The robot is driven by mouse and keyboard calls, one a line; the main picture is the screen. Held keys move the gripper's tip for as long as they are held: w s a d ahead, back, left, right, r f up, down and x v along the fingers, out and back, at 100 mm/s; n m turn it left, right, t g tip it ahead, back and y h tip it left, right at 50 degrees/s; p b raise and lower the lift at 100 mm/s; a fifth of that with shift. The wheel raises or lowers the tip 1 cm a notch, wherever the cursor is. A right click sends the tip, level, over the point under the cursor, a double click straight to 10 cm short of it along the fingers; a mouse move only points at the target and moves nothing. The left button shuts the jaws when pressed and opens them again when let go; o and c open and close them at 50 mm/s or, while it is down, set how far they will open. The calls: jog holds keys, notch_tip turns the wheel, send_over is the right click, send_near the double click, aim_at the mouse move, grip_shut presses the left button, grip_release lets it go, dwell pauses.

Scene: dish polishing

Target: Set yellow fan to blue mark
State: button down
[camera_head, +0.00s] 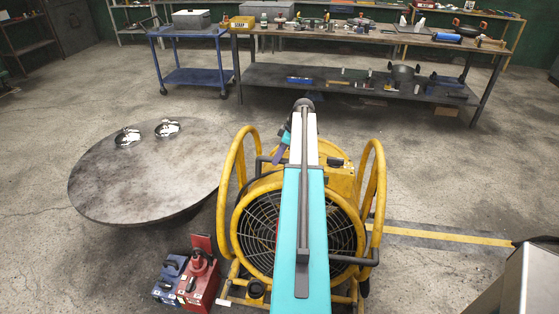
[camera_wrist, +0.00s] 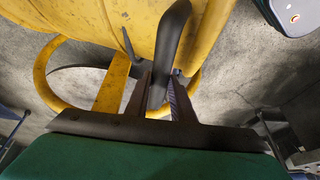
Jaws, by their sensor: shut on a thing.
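The yellow fan (camera_head: 243,232) stands upright on the floor in the middle of the head view, with a round black grille, tubular yellow side rails and black handles. My arm crosses in front of it and hides its middle. In the wrist view, my gripper (camera_wrist: 161,98) is shut on the fan's black handle (camera_wrist: 171,45), which runs between the two fingers. The fan's yellow housing (camera_wrist: 95,25) fills the upper left there. My gripper is mostly hidden in the head view. I see no blue mark in either view.
A round, dark low table (camera_head: 105,185) with two shiny dishes stands left of the fan. Red and blue toolboxes (camera_head: 199,283) sit close to its lower left. A yellow floor line (camera_head: 440,235) runs right. A workbench (camera_head: 350,75) and blue cart (camera_head: 200,77) stand behind, beyond open floor.

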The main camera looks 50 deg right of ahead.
jog(key=shift+w+d+r, duration=0.2)
jog(key=shift+w+d, duration=0.2)
jog(key=shift+d, duration=0.25)
jog(key=shift+w+d+r, duration=0.2)
jog(key=shift+w+d, duration=0.2)
jog(key=shift+d, duration=0.2)
jog(key=c, duration=1.5)
grip_release()
jog(key=shift+c, duration=0.2)
jog(key=shift+s, duration=0.1)
jog(key=b+v, duration=0.3)
jog(key=v, duration=1)
jog(key=shift+r, duration=0.4)
